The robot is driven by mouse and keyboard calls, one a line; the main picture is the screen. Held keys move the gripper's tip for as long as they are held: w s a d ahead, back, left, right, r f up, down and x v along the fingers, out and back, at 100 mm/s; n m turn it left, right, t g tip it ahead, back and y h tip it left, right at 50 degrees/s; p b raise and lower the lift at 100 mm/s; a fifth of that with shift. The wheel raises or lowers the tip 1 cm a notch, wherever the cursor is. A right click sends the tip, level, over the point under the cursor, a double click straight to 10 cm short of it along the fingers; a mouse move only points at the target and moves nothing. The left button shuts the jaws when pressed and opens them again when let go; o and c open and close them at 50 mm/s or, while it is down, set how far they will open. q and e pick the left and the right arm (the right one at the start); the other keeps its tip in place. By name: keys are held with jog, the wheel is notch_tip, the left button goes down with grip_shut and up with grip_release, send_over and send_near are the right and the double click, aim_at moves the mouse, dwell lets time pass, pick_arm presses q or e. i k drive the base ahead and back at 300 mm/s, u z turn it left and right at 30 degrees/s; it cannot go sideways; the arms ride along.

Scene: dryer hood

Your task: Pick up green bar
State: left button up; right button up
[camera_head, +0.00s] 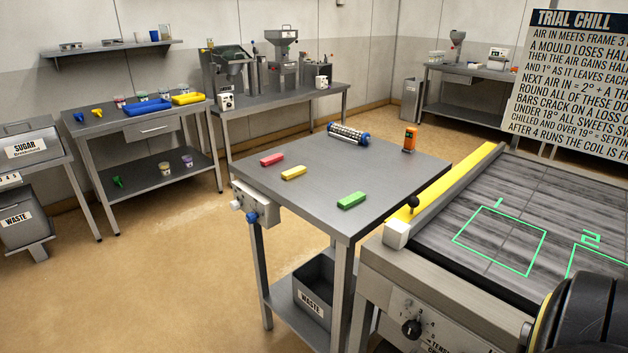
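The green bar (351,200) lies flat on the grey metal table (312,183), toward its front right part. It is fully visible and nothing touches it. A yellow bar (293,173) and a red bar (272,160) lie apart from it, further left and back on the same table. Neither of my grippers is in view.
A waste bin (313,285) sits below. Table space around the bar is clear.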

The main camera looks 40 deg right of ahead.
aim_at(345, 203)
jog(key=i, duration=3)
jog(key=z, duration=3.5)
jog(key=i, duration=0.5)
jog(key=z, duration=0.1)
